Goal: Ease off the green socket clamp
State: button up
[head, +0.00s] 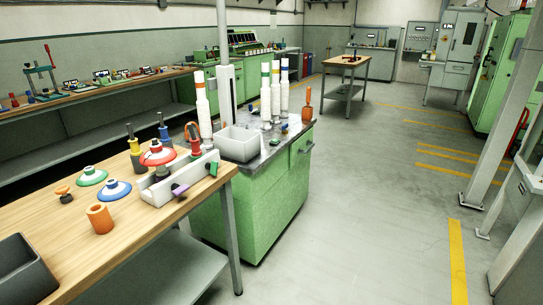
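A pale block fixture (172,182) sits at the right end of the wooden workbench. On its front face are a green clamp handle (212,169) near the right end and a purple handle (180,190) further left. How tightly the green one is set cannot be told. A red and white disc-shaped part (157,153) sits at the fixture's left end on a dark stem. My gripper is not in view.
Green (91,176) and blue discs (115,190), an orange cylinder (100,219) and a dark bin (22,272) lie on the workbench (150,216). A grey box (238,144) and banded white columns stand on the green cabinet (262,208). The floor to the right (370,220) is clear.

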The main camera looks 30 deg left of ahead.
aim_at(213, 166)
jog(key=z, duration=0.05)
jog(key=i, duration=1.1)
jog(key=u, duration=0.55)
jog(key=i, duration=0.45)
jog(key=u, duration=0.35)
